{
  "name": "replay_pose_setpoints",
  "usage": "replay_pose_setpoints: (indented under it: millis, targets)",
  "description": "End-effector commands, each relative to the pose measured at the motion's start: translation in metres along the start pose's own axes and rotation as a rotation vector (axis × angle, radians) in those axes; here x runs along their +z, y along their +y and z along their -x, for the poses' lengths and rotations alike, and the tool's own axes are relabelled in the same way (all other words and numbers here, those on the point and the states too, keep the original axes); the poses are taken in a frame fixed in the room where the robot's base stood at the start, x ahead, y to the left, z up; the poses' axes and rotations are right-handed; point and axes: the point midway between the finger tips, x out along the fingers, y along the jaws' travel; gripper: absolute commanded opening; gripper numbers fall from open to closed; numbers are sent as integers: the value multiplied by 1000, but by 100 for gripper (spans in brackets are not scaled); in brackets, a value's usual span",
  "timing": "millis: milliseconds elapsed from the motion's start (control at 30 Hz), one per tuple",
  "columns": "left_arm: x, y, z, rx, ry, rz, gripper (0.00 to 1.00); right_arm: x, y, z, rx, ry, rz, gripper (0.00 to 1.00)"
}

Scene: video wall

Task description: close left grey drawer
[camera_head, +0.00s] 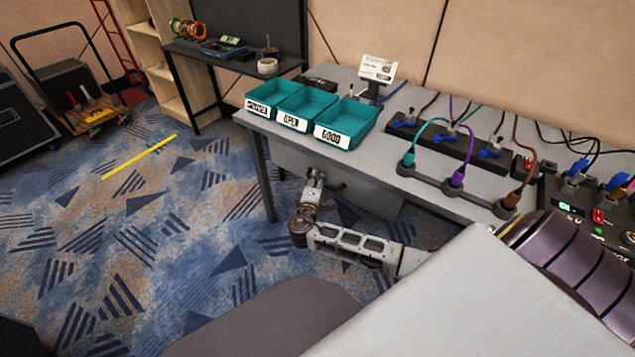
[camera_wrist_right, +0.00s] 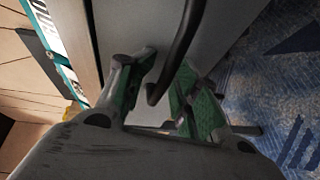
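The grey drawer (camera_head: 365,188) shows as a plain grey front under the table, below the teal bins. How far it stands out is hard to tell. My right gripper (camera_head: 322,182) is at the left part of this front, below the tabletop. In the right wrist view, my right gripper (camera_wrist_right: 162,82) has its two green-padded fingers apart. A black curved handle (camera_wrist_right: 182,50) runs between them, with the grey drawer face (camera_wrist_right: 130,30) behind it. Contact between fingers and handle cannot be told. My left gripper is not in view.
The grey table (camera_head: 375,155) carries three teal bins (camera_head: 345,118), a small sign (camera_head: 378,68) and strips with coloured cables (camera_head: 455,180). A table leg (camera_head: 262,175) stands left of my gripper. Carpeted floor (camera_head: 130,220) is open at the left.

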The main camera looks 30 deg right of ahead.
Motion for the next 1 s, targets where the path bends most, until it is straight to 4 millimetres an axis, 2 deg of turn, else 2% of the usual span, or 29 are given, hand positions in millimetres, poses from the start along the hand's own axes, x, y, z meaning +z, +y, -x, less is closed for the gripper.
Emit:
replay_pose_setpoints:
  millis: [167,367,567,1000]
  targets:
    - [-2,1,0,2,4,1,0,0,0,2,0,0,0,31]
    - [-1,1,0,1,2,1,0,0,-2,12,-3,1,0,31]
    - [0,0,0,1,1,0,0,0,-2,36,-3,2,0,31]
    - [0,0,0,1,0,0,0,0,-1,99,-3,1,0,31]
